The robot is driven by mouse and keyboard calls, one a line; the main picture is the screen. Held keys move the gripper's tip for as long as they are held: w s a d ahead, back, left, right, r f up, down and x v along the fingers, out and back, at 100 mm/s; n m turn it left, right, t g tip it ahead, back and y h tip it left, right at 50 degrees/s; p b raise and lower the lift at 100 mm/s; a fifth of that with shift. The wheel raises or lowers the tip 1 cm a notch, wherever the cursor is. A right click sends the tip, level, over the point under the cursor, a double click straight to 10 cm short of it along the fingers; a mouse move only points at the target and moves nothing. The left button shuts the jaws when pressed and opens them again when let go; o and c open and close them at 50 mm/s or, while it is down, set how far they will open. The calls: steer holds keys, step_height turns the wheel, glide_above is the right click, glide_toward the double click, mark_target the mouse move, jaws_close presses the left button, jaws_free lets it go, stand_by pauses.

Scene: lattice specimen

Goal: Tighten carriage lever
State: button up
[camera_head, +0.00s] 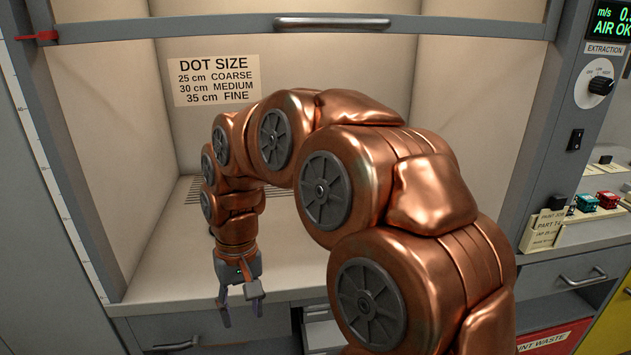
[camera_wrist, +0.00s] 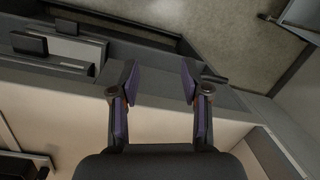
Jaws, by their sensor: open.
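A small red lever-like part (camera_head: 38,36) sticks out at the upper left post of the hood, level with the lower part of the raised sash. I cannot tell for sure that it is the carriage lever, nor how tight it is. My gripper (camera_head: 240,303) points down at the front edge of the hood, well below and to the right of the red part. Its two fingers are apart with nothing between them, as the wrist view (camera_wrist: 159,82) also shows. The red part does not show in the wrist view.
A sash handle (camera_head: 331,22) spans the top of the hood opening. A scale strip (camera_head: 42,165) runs down the left post. A dot size sign (camera_head: 214,81) is on the back wall. Drawers lie below the counter. A control panel with a black knob (camera_head: 600,86) stands at right.

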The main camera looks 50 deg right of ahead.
steer(key=w+d+r+m+t+p, duration=0.2)
steer(key=w+d+r+m+p, duration=0.25)
steer(key=w+d, duration=0.65)
steer(key=d+r+m+p, duration=0.2)
steer(key=d+m+p, duration=0.2)
steer(key=d, duration=1.6)
steer(key=shift+t, duration=0.4)
steer(key=shift+p+x, duration=0.75)
steer(key=shift+x, duration=3.15)
steer(key=shift+s+a, duration=0.1)
steer(key=shift+s, duration=0.1)
jaws_close()
